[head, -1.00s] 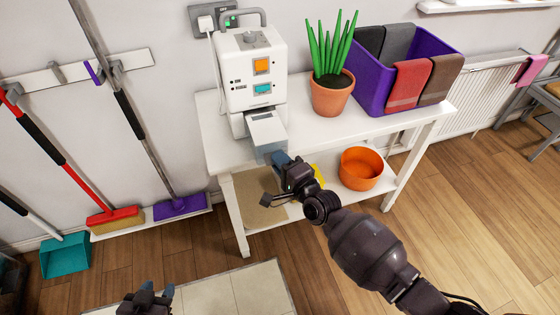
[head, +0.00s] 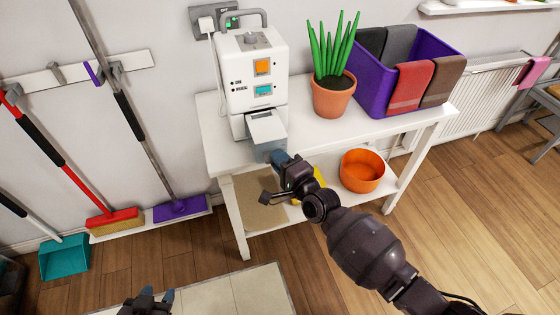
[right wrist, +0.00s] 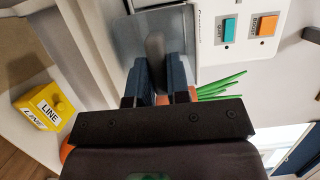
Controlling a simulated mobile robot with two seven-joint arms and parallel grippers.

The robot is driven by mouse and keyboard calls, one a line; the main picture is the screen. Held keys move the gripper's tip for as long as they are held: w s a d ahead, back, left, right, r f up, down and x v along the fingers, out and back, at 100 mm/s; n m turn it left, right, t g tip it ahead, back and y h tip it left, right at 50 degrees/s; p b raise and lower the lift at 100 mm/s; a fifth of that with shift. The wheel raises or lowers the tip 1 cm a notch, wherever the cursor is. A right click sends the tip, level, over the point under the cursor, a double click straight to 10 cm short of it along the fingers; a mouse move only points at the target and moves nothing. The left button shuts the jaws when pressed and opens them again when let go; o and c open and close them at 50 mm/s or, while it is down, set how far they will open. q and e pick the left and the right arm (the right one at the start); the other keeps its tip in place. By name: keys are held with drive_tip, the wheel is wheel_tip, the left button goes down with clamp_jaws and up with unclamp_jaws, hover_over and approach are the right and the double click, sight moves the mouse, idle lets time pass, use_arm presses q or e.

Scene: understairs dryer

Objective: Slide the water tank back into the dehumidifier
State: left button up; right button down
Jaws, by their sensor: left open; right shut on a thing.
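The white dehumidifier (head: 250,75) stands upright on the left end of the white table. Its water tank (head: 267,129) sticks partly out of the lower front, toward me. My right gripper (head: 277,158) is at the tank's front end. In the right wrist view, the right gripper (right wrist: 160,78) is shut on the grey handle (right wrist: 155,50) of the tank front. My left gripper (head: 157,296) is open, low at the bottom edge of the head view, far from the dehumidifier. The inside of the tank slot is hidden.
A potted plant (head: 331,98) and a purple bin (head: 385,85) with cloths stand right of the dehumidifier. An orange bowl (head: 361,172) is on the lower shelf. A yellow box (right wrist: 46,110) marked LINE shows in the right wrist view. Brooms (head: 112,218) hang at left.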

sight(285, 148)
use_arm(q)
drive_tip(key=shift+g, duration=0.3)
drive_tip(key=shift+s+f+b, duration=0.25)
drive_tip(key=shift+f+b, duration=0.15)
drive_tip(key=shift+f, duration=0.25)
drive_tip(key=shift+s+f+b, duration=0.25)
drive_tip(key=shift+f+b, duration=0.15)
drive_tip(key=shift+f, duration=0.2)
drive_tip(key=shift+s+f+b, duration=0.25)
drive_tip(key=shift+f+b, duration=0.15)
drive_tip(key=shift+f, duration=0.25)
use_arm(e)
drive_tip(key=shift+w+a, duration=0.25)
drive_tip(key=shift+w, duration=0.65)
drive_tip(key=shift+w+a, duration=0.3)
drive_tip(key=shift+w, duration=0.55)
drive_tip(key=shift+w+a, duration=0.25)
drive_tip(key=shift+w, duration=0.65)
